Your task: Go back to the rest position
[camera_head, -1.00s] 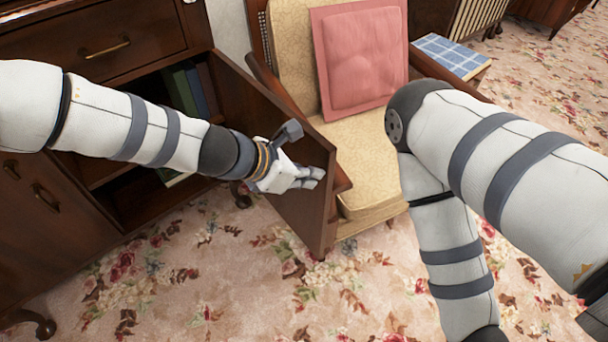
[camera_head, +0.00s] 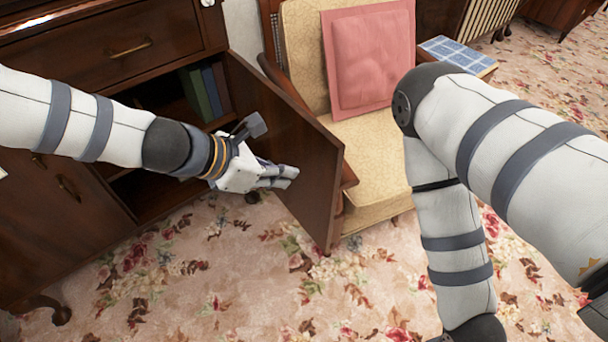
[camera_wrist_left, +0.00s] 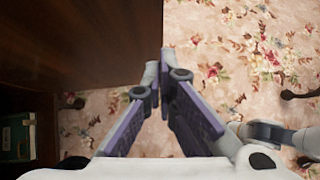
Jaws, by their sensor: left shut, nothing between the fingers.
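My left gripper (camera_head: 287,177) is shut and empty. It hangs in front of the inner face of the open cabinet door (camera_head: 310,155), with its fingertips pointing right toward the door. I cannot tell whether they touch it. In the left wrist view the fingers of the left gripper (camera_wrist_left: 160,68) meet at their tips, with the carpet below and dark wood at the left. My right arm (camera_head: 520,150) is bent at the right of the head view, with its forearm going down out of the picture. The right gripper is out of view.
The dark wooden cabinet (camera_head: 95,70) stands at the left with several books (camera_head: 203,92) inside. A yellow armchair (camera_head: 375,155) with a pink cushion (camera_head: 368,60) stands just beyond the door. The flowered carpet (camera_head: 230,280) in front is clear.

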